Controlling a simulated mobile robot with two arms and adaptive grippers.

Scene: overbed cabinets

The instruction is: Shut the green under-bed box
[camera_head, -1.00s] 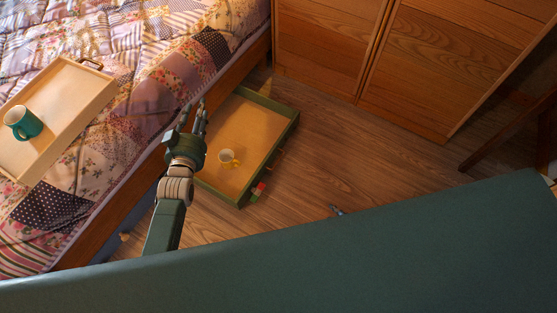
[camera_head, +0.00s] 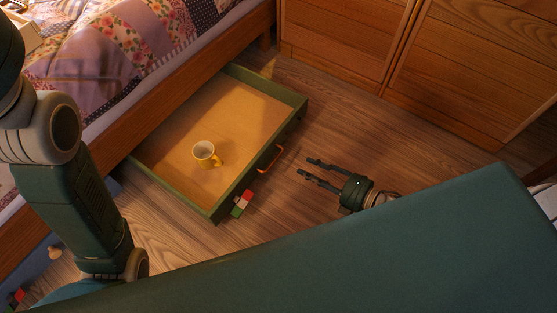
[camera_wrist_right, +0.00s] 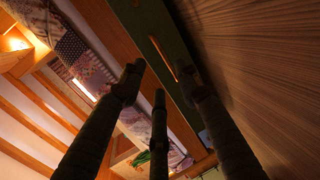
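The green under-bed box (camera_head: 224,199) stands pulled out from under the bed, with a tan bottom and an orange handle (camera_head: 270,158) on its front. A white-and-yellow mug (camera_head: 204,153) stands inside it. My right gripper (camera_head: 308,169) is open and empty just to the right of the handle, its fingers pointing towards it and apart from it. In the right wrist view the spread fingers (camera_wrist_right: 163,85) show before the green front (camera_wrist_right: 152,22) and the handle (camera_wrist_right: 164,57). My left arm crosses the left of the head view; its gripper is out of frame.
The bed (camera_head: 120,55) with its patchwork quilt is above the box. A wooden cabinet (camera_head: 345,45) stands behind. A red, white and green tag (camera_head: 242,203) is at the box's front corner. A blue box (camera_head: 65,272) shows at lower left. Bare floor (camera_head: 335,125) lies right of the box.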

